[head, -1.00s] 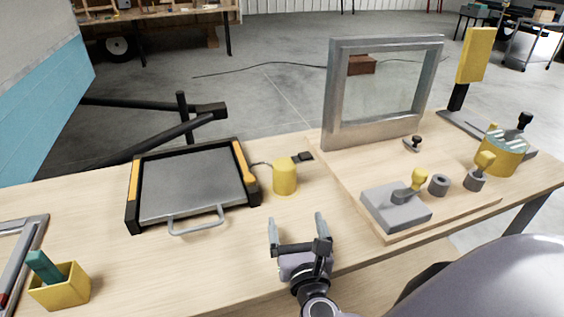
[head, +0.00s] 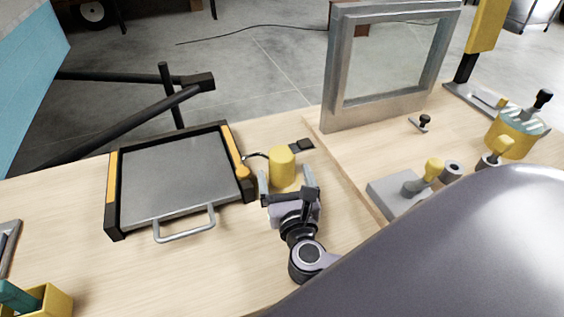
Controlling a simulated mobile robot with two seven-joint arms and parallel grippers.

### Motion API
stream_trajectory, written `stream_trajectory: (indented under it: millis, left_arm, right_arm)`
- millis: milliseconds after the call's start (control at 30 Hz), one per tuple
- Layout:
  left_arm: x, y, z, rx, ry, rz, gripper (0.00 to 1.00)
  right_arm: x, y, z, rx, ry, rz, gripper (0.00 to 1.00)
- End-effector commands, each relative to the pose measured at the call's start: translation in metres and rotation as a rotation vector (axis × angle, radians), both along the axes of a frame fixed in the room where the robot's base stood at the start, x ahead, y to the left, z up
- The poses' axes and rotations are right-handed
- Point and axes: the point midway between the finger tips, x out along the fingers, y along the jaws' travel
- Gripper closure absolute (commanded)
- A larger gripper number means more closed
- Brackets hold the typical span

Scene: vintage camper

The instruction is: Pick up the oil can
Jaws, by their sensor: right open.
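The oil can (head: 282,165) is a small yellow cylinder with a thin grey spout pointing left. It stands upright on the wooden table, between the black tray and the raised board. My right gripper (head: 286,182) is open, with its fingers pointing at the can from the near side. The fingertips reach the can's lower part in the picture; I cannot tell whether they touch it. The can's lower near side is partly hidden by the gripper. My left gripper is not in view.
A grey tray with black and yellow sides (head: 114,212) and a front handle lies left of the can. A small black item (head: 301,145) lies just behind it. At right, a board (head: 345,165) carries a metal-framed pane (head: 328,100) and clamp-like parts. A yellow box (head: 60,303) stands front left.

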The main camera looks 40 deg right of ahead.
Motion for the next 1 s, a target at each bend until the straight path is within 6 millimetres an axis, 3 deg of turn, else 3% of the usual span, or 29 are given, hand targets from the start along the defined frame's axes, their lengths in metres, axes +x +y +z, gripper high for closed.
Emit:
stream_trajectory:
  millis: [300,600,633,800,1000]
  left_arm:
    - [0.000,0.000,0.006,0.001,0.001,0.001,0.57]
    - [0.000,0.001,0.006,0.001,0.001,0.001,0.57]
    - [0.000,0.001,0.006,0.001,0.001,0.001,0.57]
    - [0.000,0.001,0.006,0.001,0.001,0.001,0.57]
    - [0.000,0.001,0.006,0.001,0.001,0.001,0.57]
  right_arm:
    - [0.039,-0.019,0.000,-0.002,0.000,0.001,0.08]
    - [0.044,-0.021,-0.001,0.001,0.002,0.002,0.08]
    - [0.044,-0.021,-0.001,0.001,0.002,0.002,0.11]
    - [0.044,-0.021,-0.001,0.001,0.002,0.002,0.66]
    - [0.044,-0.021,0.000,0.000,0.001,0.002,0.72]
